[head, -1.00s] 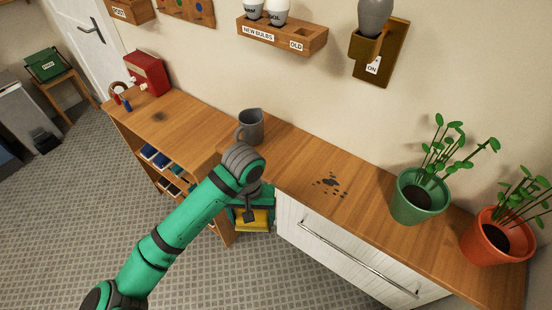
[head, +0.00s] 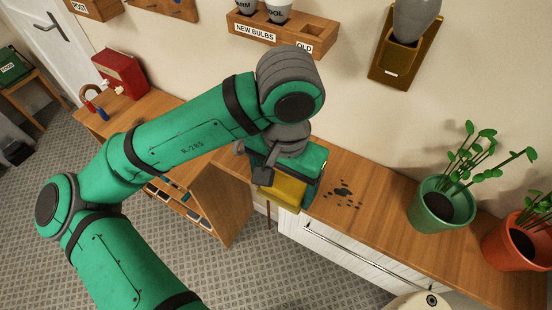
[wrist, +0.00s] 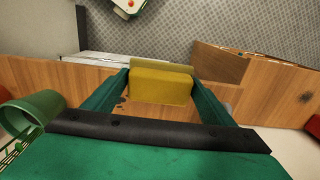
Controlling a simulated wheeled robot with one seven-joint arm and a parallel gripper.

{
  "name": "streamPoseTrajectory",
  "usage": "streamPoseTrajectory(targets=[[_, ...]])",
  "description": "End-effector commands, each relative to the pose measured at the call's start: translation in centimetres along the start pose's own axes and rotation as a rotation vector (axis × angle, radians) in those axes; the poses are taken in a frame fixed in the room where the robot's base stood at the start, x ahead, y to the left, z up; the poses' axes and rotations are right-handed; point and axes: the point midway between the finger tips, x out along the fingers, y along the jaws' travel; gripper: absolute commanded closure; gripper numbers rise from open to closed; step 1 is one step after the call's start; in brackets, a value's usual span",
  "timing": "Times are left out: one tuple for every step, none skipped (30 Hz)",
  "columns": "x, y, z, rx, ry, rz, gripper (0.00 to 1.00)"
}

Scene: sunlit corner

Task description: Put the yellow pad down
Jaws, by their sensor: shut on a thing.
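My gripper (head: 292,178) is shut on the yellow pad (head: 286,190). In the head view it hangs by the front edge of the wooden counter (head: 385,215), left of a patch of dark spots (head: 343,194). The wrist view shows the block-like yellow pad (wrist: 160,88) between the two green fingers of my gripper (wrist: 160,80), with the counter (wrist: 265,98) beyond. I cannot tell the exact gap between pad and counter. My arm covers part of the counter behind the gripper.
A green pot (head: 440,208) and an orange pot (head: 510,250) with plants stand at the right of the counter. A red box (head: 122,72) is at the far left. A bulb rack (head: 282,30) and a lamp holder (head: 398,62) are on the wall above.

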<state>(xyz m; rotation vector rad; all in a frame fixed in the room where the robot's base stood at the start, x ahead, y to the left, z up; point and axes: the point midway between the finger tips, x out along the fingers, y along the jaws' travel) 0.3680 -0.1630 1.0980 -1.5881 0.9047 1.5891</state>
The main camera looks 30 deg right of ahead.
Motion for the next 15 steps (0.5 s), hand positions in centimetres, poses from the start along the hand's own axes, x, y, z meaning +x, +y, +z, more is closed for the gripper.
streamPoseTrajectory(targets=[[0.2,-0.2,-0.4,0.0,-0.002,0.002,0.48],[0.3,-0.3,-0.8,-0.001,-0.002,0.003,0.48],[0.7,-0.7,-1.3,-0.002,-0.002,0.003,0.48],[0.9,-1.0,-1.8,-0.003,-0.003,0.004,0.48],[1.2,-1.3,-2.4,-0.004,-0.002,0.004,0.48],[1.6,-1.7,-3.1,-0.004,-0.003,0.005,0.48],[1.9,-2.0,-3.7,-0.004,-0.003,0.004,0.48],[2.2,-2.3,-4.2,-0.004,-0.003,0.004,0.48],[2.5,-2.8,-5.0,-0.005,-0.003,0.004,0.48],[2.8,-3.1,-5.5,-0.005,-0.003,0.003,0.48],[3.1,-3.4,-6.1,-0.006,-0.003,0.003,0.48],[3.5,-3.8,-6.8,-0.006,-0.003,0.002,0.48],[3.8,-4.2,-7.4,-0.006,-0.004,0.001,0.48],[4.0,-4.4,-7.9,-0.005,-0.003,0.001,0.48],[4.9,-4.7,-8.4,-0.005,-0.003,0.003,0.48]])
